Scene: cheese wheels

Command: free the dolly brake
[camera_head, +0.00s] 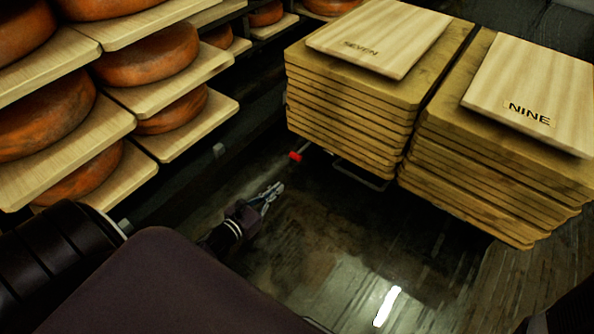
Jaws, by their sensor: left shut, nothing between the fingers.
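A small red pedal (295,156), seemingly the dolly brake, sticks out low at the near left corner of the left board stack. A thin metal frame (362,176) shows under that stack; the rest of the dolly is hidden in shadow. My left gripper (279,187) is shut and empty, a little below and left of the red pedal in the picture and apart from it. My right gripper is not in view.
Two tall stacks of wooden boards stand at the right, topped by boards marked SEVEN (385,32) and NINE (535,85). Shelves with orange cheese wheels (150,55) line the left. The dark, shiny floor (325,240) in front is clear.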

